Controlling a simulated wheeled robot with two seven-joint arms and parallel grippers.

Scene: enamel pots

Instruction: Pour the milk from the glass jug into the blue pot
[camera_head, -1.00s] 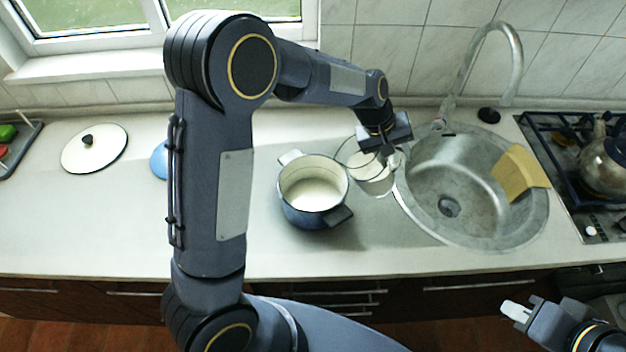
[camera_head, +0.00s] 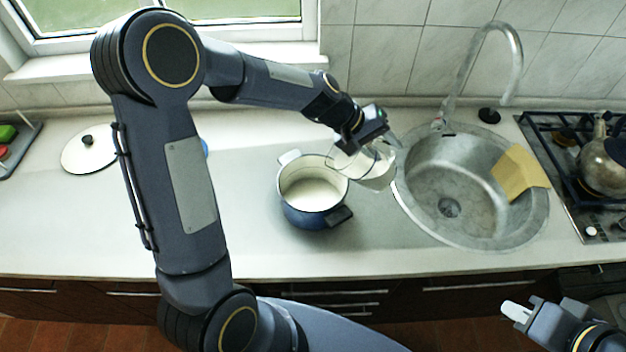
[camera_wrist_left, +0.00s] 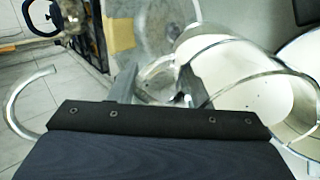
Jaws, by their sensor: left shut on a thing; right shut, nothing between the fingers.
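The blue pot (camera_head: 306,215) stands on the counter left of the sink, its lid off and its inside pale; whether milk is in it I cannot tell for sure. My left gripper (camera_head: 372,140) is shut on the glass jug (camera_head: 375,172). The jug is tilted, its mouth toward the pot and near the pot's right rim, with white milk inside. In the left wrist view the jug (camera_wrist_left: 235,75) lies to the right of my left fingers (camera_wrist_left: 158,88). My right gripper (camera_head: 517,312) is shut and empty at the lower right, in front of the counter.
A steel sink (camera_head: 432,215) with a tall tap (camera_head: 515,65) and a yellow cloth (camera_head: 519,172) is right of the jug. A stove with a kettle (camera_head: 603,165) is far right. A white lid (camera_head: 88,150) lies at the left. The counter front is clear.

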